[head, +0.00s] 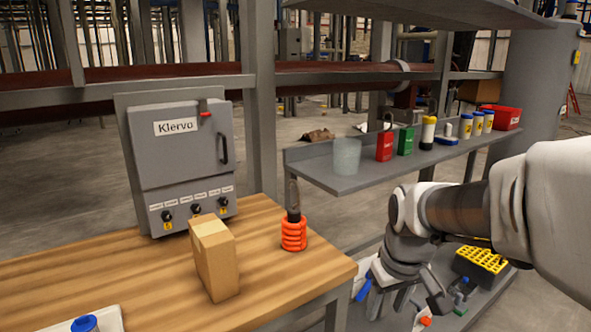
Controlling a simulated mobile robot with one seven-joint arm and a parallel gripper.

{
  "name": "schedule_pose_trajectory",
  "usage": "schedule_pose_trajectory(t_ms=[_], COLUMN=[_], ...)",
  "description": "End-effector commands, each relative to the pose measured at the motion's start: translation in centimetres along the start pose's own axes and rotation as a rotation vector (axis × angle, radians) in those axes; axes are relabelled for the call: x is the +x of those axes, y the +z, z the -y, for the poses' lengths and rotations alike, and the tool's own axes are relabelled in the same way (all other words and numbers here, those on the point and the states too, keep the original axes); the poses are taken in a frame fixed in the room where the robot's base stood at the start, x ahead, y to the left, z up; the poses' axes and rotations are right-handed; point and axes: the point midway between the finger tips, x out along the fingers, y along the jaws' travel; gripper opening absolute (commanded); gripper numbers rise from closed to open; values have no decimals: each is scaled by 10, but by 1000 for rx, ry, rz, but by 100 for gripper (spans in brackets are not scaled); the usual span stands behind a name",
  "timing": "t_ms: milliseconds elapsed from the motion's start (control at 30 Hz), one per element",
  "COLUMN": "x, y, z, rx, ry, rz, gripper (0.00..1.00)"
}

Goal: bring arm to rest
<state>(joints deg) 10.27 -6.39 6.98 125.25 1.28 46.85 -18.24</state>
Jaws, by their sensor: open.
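My arm (460,210) reaches in from the right edge and bends downward in front of the shelf unit. My gripper (405,297) is at its lower end, pointing down past the right end of the wooden table. Its jaws are open and I see nothing held between them. The fingers are small and partly merge with the clutter behind them.
On the wooden table (150,277) are a cardboard box (215,258), an orange coil-like item (293,232) and a grey Klervo cabinet (180,155). The grey shelf (360,180) holds a translucent cup (346,156), padlocks and jars. A yellow rack (482,261) sits lower right.

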Motion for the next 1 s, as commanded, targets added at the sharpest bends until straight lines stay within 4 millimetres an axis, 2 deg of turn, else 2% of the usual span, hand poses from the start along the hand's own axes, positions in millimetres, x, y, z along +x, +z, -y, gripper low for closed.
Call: schedule_pose_trajectory(t_ms=[33, 100, 300, 500, 667, 700, 1000], x=[-14, -28, -61, -79, -86, -103, -169], y=[8, 20, 57, 91, 114, 109, 92], z=[5, 10, 26, 38, 46, 45, 39], rx=[15, 44, 127, 200, 251, 253, 251], ry=[12, 24, 40, 34, 18, 18, 19], rz=[-23, -49, -128, -201, -251, -248, -243], gripper=[52, 52, 52, 52, 52, 52, 52])
